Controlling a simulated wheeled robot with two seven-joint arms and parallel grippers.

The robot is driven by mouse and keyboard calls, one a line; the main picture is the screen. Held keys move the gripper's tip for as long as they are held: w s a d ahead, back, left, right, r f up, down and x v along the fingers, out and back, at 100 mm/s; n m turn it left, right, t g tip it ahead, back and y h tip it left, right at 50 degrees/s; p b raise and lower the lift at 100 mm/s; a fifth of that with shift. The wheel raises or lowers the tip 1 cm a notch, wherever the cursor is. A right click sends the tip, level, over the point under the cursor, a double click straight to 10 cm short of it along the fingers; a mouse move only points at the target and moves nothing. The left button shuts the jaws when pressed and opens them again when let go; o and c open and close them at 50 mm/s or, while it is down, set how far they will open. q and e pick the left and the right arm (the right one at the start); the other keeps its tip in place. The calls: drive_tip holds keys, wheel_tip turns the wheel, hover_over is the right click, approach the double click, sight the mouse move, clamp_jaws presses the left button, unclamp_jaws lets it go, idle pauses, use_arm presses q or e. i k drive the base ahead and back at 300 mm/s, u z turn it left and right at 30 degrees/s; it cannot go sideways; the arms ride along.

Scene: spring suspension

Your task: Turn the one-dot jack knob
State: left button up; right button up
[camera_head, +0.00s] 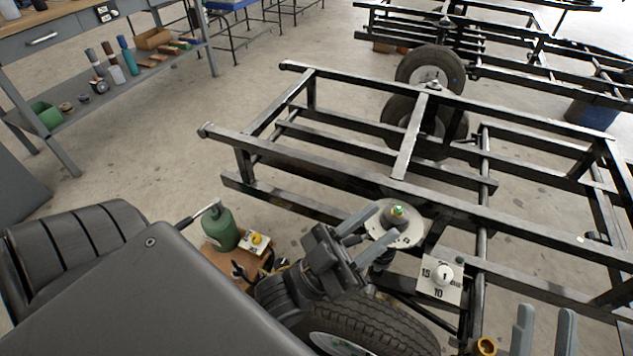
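A green bottle-shaped jack (220,229) with a lever handle stands on a brown board, left of my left arm. Beside it a yellow knob (256,239) sits on a small white plate. A white knob (444,275) sits on a plate marked with numbers such as 15 and 10. A small green-topped piece (397,212) stands on a round pale disc (405,236). No dot marks are readable on the knobs. My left gripper (386,221) is open, its fingers at the disc's left edge; contact is unclear. My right gripper (547,311) is open and empty at the lower right.
A black metal frame (345,178) spans the middle and right. A tire (375,328) lies below my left gripper. A yellow cylindrical part (486,346) is at the bottom, left of my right gripper. A shelf bench (140,75) stands upper left; open floor (150,160) lies between.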

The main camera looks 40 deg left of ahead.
sight(281, 262)
drive_tip(key=z, duration=1.15)
drive_tip(key=k, duration=0.75)
drive_tip(key=u, duration=0.95)
drive_tip(key=i, duration=0.5)
drive_tip(key=u, duration=0.05)
